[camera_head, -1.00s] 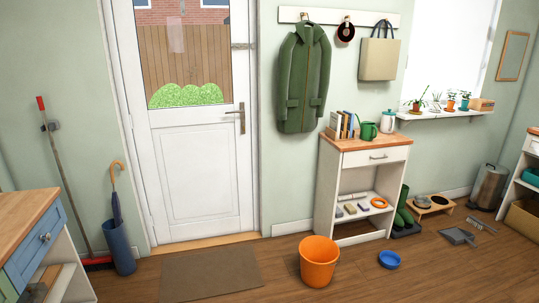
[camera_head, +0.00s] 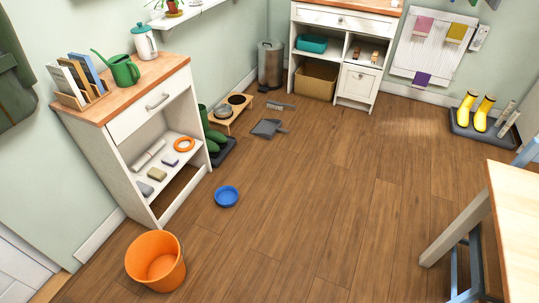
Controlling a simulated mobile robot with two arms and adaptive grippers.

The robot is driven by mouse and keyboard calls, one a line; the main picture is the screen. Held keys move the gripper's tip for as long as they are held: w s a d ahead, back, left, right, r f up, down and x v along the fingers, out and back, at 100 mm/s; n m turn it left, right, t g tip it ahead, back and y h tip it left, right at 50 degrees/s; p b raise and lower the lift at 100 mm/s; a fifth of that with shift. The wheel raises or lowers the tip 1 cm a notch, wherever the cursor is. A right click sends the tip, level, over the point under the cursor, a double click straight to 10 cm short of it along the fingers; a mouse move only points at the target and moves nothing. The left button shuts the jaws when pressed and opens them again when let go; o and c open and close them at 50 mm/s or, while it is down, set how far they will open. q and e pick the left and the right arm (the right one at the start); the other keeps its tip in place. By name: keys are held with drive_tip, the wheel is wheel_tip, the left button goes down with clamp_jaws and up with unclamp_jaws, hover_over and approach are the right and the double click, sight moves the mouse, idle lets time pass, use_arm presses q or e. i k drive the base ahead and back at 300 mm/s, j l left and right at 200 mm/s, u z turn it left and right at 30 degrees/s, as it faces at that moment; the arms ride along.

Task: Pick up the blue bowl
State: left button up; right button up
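The blue bowl (camera_head: 227,196) sits upright on the wooden floor, left of the picture's middle. It stands in front of the white shelf cabinet, behind and to the right of the orange bucket. It looks empty and nothing touches it. Neither of my grippers shows in the head view.
The orange bucket (camera_head: 155,262) stands near the bowl. The white cabinet (camera_head: 130,135) is to the left, with green boots (camera_head: 213,133) beside it. A dustpan (camera_head: 268,128) lies farther back. A table (camera_head: 515,215) stands at the right. The middle floor (camera_head: 340,190) is clear.

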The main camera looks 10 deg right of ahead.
sight(226, 197)
drive_tip(key=i+l+z, duration=0.1)
drive_tip(key=i+z, duration=0.15)
drive_tip(key=i, duration=1)
